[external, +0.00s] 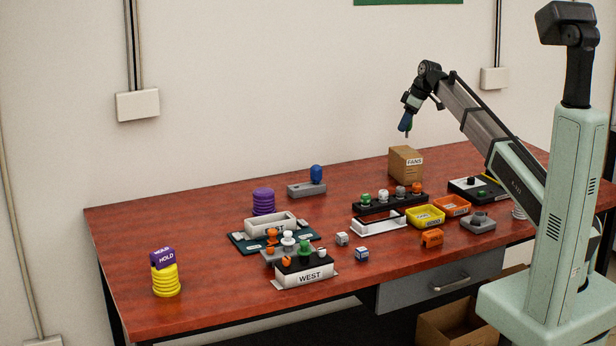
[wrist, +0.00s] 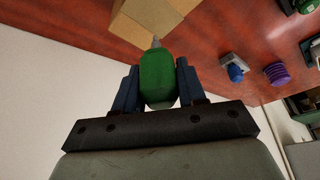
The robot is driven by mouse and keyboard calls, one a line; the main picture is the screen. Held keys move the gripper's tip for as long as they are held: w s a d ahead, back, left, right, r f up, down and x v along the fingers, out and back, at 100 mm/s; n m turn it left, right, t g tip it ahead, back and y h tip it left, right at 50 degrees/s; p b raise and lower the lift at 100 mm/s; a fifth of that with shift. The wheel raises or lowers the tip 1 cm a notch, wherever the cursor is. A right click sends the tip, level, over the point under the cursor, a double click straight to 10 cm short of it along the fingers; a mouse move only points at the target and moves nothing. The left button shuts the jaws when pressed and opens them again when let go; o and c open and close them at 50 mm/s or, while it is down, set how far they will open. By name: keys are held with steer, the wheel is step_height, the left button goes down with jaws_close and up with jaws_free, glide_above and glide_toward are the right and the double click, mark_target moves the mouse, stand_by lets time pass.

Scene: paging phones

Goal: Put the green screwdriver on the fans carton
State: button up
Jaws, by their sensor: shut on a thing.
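The green screwdriver (wrist: 158,80) is between the two blue fingers of my gripper (wrist: 157,88), which is shut on its handle. Its grey tip points away from the gripper. In the external view my gripper (external: 406,122) points down, with a bit of the green screwdriver (external: 408,128) showing below it. It is in the air above the fans carton (external: 403,168), a brown box with a FANS label at the back of the table. In the wrist view a brown box, the fans carton (wrist: 146,25), lies beyond the screwdriver tip. The screwdriver appears apart from the carton.
The red-brown table (external: 200,290) holds several items. A black rack (external: 392,202) with coloured knobs, a yellow bin (external: 425,217) and an orange bin (external: 452,205) stand in front of the carton. A grey block with a blue knob (external: 316,175) is to its left.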

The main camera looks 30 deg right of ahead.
steer(key=shift+f, duration=2.3)
steer(key=shift+f, duration=0.1)
steer(key=o, duration=1.1)
steer(key=shift+c, duration=0.2)
steer(key=v, duration=1.2)
